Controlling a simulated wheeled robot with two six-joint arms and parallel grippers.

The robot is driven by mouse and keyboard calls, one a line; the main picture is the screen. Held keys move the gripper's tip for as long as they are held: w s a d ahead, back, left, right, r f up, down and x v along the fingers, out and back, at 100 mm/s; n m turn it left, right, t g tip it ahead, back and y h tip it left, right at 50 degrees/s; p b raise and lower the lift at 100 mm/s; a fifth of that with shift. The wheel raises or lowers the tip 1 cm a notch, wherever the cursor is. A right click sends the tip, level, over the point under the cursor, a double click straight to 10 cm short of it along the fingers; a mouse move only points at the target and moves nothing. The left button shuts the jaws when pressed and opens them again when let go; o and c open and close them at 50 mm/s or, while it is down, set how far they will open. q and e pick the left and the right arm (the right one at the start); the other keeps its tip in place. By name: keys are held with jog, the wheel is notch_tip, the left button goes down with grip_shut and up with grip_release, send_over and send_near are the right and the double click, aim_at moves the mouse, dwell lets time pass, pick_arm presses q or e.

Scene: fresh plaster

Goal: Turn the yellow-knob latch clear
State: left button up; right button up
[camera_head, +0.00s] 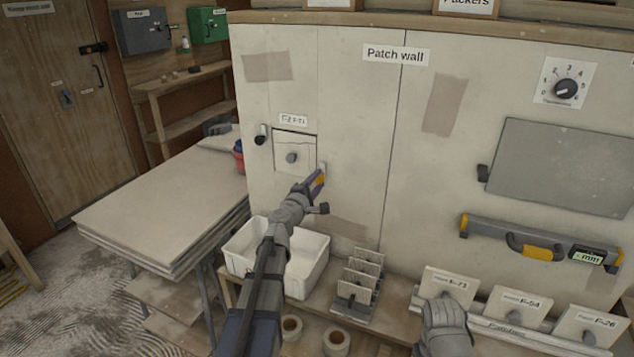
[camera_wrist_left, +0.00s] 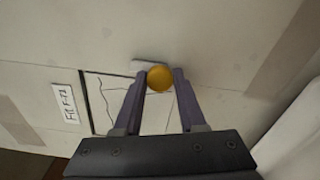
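The yellow knob (camera_wrist_left: 160,78) sits between the two fingertips of my left gripper (camera_wrist_left: 160,80), which touch it on both sides. It also shows in the head view (camera_head: 320,181), partly covered by the fingers. A short pale latch bar (camera_wrist_left: 146,66) runs from the knob along the edge of a square panel (camera_head: 306,147); I cannot tell whether it overlaps the panel. In the head view the bar (camera_head: 323,167) points upward, at the panel's right side. The panel has a grey knob (camera_head: 291,157). My right gripper (camera_head: 443,322) is at the bottom; its fingers are not clear.
A dark latch (camera_head: 261,135) is at the panel's upper left. Below my left arm stand a white bin (camera_head: 313,265) and a rack of plates (camera_head: 358,285). Labelled plates (camera_head: 450,287) line the bench at right. A level (camera_head: 540,245) hangs on the wall.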

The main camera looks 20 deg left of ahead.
pick_arm(q)
jog(key=o, duration=0.4)
jog(key=s, duration=0.8)
jog(key=shift+w+d, duration=0.1)
dwell(0.4)
